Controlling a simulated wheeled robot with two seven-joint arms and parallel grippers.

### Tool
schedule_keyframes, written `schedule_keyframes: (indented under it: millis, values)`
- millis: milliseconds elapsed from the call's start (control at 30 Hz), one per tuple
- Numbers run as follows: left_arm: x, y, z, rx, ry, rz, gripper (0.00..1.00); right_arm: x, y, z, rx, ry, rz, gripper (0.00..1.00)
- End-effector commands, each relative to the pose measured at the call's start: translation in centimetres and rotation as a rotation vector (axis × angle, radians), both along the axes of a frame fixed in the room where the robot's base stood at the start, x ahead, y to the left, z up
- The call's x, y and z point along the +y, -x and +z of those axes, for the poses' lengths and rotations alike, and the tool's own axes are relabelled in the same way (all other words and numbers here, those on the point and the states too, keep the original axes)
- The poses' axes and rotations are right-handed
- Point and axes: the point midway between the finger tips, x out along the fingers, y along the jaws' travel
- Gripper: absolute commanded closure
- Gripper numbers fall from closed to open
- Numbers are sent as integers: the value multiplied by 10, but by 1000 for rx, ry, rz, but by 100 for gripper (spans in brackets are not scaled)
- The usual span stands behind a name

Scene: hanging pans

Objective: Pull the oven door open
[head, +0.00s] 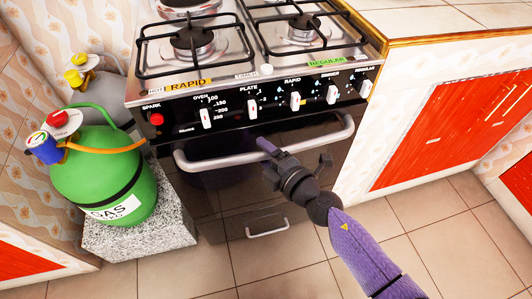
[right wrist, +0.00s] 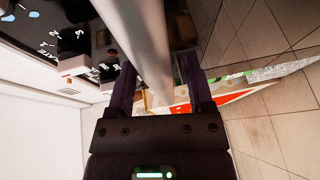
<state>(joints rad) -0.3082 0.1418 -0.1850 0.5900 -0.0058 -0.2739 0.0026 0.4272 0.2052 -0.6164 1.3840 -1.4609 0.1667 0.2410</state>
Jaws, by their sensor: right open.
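The oven door (head: 222,190) is a dark glossy panel on the front of the stove and looks closed. Its pale metal bar handle (head: 215,160) runs across the top of the door. My right gripper (head: 272,153) is open at the middle of this handle, with one purple finger reaching over the bar. In the right wrist view, the handle (right wrist: 135,40) passes through the gap between the two open fingers (right wrist: 158,85). I cannot tell whether either finger touches it. The other fingertip is mostly hidden in the head view. My left gripper is not in view.
Control knobs (head: 295,101) sit just above the handle, below the burner grates (head: 195,42). A green gas bottle (head: 102,175) stands on a stone block at left. Red-doored cabinets (head: 450,130) are at right. The tiled floor (head: 440,235) before the stove is clear.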

Motion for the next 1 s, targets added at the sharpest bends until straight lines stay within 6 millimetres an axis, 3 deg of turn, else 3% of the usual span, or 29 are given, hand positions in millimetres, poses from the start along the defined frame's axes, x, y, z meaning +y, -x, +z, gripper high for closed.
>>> schedule_keyframes:
  millis: [33, 67, 333, 1000]
  values:
    - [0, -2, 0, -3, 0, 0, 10, 0, 0, 0, 0, 0, 0, 35]
    - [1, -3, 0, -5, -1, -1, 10, 0, 0, 0, 0, 0, 0, 42]
    - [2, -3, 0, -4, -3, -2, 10, 0, 0, 0, 0, 0, -1, 99]
    - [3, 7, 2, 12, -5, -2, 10, -1, 0, 0, 1, 1, -1, 100]
